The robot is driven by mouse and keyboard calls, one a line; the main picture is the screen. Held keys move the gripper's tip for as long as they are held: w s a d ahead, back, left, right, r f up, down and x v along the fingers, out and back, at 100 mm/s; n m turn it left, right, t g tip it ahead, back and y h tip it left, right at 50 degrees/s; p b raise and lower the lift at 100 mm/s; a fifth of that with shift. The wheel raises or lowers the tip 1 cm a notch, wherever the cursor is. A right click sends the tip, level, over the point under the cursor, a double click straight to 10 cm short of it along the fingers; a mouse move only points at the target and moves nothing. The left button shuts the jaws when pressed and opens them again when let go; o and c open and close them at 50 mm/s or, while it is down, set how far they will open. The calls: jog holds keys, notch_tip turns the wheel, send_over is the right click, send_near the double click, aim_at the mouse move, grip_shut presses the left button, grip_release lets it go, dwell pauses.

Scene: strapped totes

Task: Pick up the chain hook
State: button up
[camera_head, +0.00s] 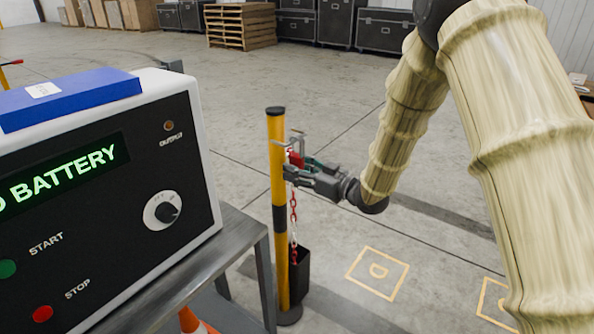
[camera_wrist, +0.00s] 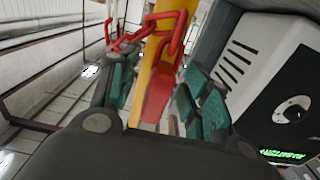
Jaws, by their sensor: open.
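The red chain hook (camera_head: 297,158) is at the upper part of a yellow post (camera_head: 277,180), with a red and white chain (camera_head: 293,215) hanging below it. In the wrist view, the red hook piece (camera_wrist: 158,94) shows between the green-padded fingers, with red chain links (camera_wrist: 170,28) above it. My gripper (camera_head: 297,168) is open, with its fingers on either side of the hook. I cannot tell whether either finger touches it. In the head view the gripper partly hides the hook and chain.
A black holder (camera_head: 300,272) is low beside the post. A white and black battery machine (camera_head: 110,190) stands on a metal table (camera_head: 215,255) at the left. Wooden pallets (camera_head: 241,27) and black cases (camera_head: 380,30) are at the back. Floor right of the post is open.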

jog(key=shift+w+a, duration=0.1)
grip_shut()
jog(key=shift+r, duration=0.15)
